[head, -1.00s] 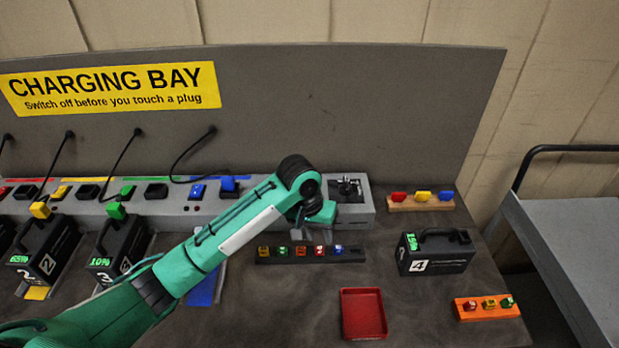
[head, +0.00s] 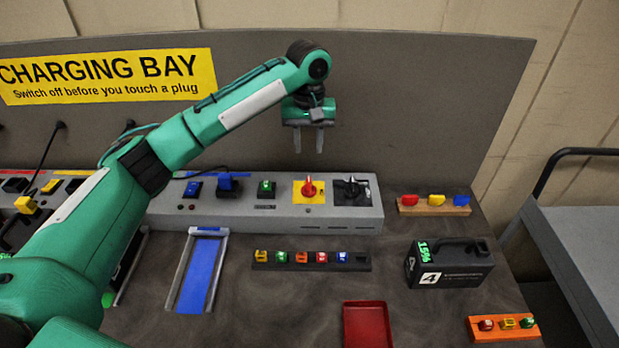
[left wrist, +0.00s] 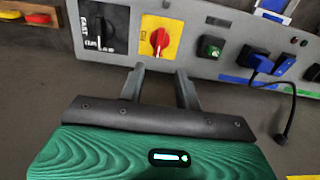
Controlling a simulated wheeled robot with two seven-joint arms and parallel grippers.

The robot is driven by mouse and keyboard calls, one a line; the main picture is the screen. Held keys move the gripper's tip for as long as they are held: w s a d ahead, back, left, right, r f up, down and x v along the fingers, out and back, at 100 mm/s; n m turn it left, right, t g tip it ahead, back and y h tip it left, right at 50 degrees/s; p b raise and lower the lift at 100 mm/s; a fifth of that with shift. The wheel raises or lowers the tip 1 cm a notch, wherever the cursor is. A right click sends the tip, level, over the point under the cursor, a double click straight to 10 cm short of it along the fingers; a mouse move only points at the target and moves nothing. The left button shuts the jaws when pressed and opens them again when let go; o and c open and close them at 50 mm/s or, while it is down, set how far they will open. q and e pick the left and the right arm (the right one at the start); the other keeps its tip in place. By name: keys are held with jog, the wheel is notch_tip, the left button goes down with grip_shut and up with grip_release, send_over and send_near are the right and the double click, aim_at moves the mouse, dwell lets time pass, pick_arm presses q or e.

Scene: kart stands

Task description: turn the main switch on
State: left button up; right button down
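The charging panel (head: 250,212) is a long grey box along the back of the bench. On it a red rotary knob (head: 309,187) sits on a yellow plate; it also shows in the left wrist view (left wrist: 160,40). Beside it is a dark rotary knob (head: 351,187) on a black plate. I cannot tell from labels which is the main switch. My left gripper (head: 309,150) is open and empty, above the red knob and apart from it. In the left wrist view its fingers (left wrist: 159,72) point toward the yellow plate. My right gripper is not in view.
A green switch (head: 265,187) and a blue plug (head: 228,183) are left of the knobs. A black battery pack (head: 450,264), a red tray (head: 367,326) and a dark strip of small coloured blocks (head: 312,261) are on the bench. A grey cart (head: 590,245) stands at right.

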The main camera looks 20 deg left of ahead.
aim_at(309, 183)
pick_arm(q)
notch_tip(309, 183, down, 12)
jog(key=shift+r+p, duration=0.1)
jog(key=shift+p, duration=0.8)
grip_shut()
